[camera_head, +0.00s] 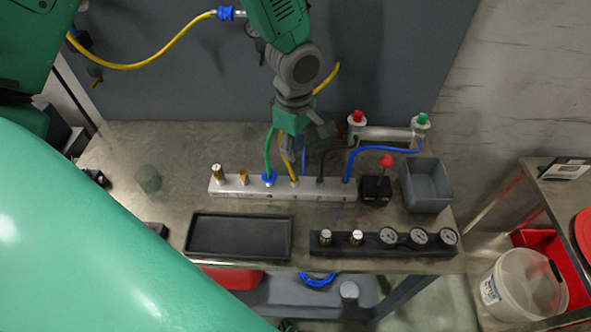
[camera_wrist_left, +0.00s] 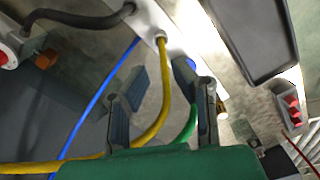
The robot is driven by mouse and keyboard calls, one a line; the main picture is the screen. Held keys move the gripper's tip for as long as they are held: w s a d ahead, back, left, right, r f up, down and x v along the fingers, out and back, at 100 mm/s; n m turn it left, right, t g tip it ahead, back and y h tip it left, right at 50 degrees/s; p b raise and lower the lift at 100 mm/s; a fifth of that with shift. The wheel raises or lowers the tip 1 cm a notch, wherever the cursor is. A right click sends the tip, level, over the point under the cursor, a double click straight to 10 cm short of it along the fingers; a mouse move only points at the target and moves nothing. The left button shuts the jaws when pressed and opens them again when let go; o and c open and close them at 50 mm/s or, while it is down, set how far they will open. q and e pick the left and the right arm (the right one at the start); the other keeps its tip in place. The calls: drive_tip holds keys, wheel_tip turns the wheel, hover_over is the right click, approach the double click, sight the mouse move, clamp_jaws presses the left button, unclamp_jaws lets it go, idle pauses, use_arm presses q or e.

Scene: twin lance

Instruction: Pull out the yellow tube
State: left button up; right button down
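The yellow tube (camera_head: 287,165) runs up from a port in the silver manifold (camera_head: 225,187) and passes behind my left gripper (camera_head: 293,152). In the left wrist view the yellow tube (camera_wrist_left: 166,88) has its end at the manifold (camera_wrist_left: 183,43) and curves down between the two fingers of my left gripper (camera_wrist_left: 171,80). The fingers are apart, with visible gaps on both sides of the tube. A green tube (camera_head: 268,150) stands to the left of the yellow one in the head view. My right gripper is not in view.
A black tube (camera_head: 322,160) and a blue tube (camera_head: 390,149) join the manifold farther right. A black tray (camera_head: 240,253), a gauge block (camera_head: 375,249) and a grey bin (camera_head: 426,186) surround it. Another yellow length (camera_head: 150,62) hangs at the back left.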

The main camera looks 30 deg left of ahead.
use_arm(q)
wheel_tip(320, 180, up, 11)
drive_tip(key=shift+r, duration=0.2)
idle(0.3)
